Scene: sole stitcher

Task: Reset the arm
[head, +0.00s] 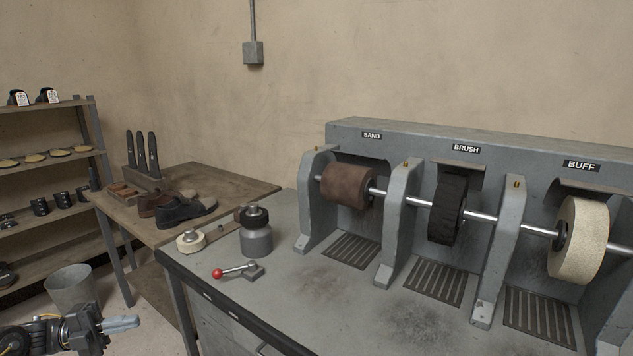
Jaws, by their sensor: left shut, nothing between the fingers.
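My left gripper (134,321) is low at the left edge of the picture, in front of the bench and to its left. Its fingers are shut and nothing shows between them. It touches nothing that I can see. A lever with a red knob (217,273) lies or is mounted at the left end of the grey bench (320,292); its rod slopes down left to the knob. My right gripper is not in view.
The finishing machine (400,137) on the bench carries the sanding drum (348,187), black brush (445,212) and buffing wheel (580,240). A wooden table (235,187) holds shoes (185,210). A bin (72,290) stands near my left gripper, with shelves (45,170) behind.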

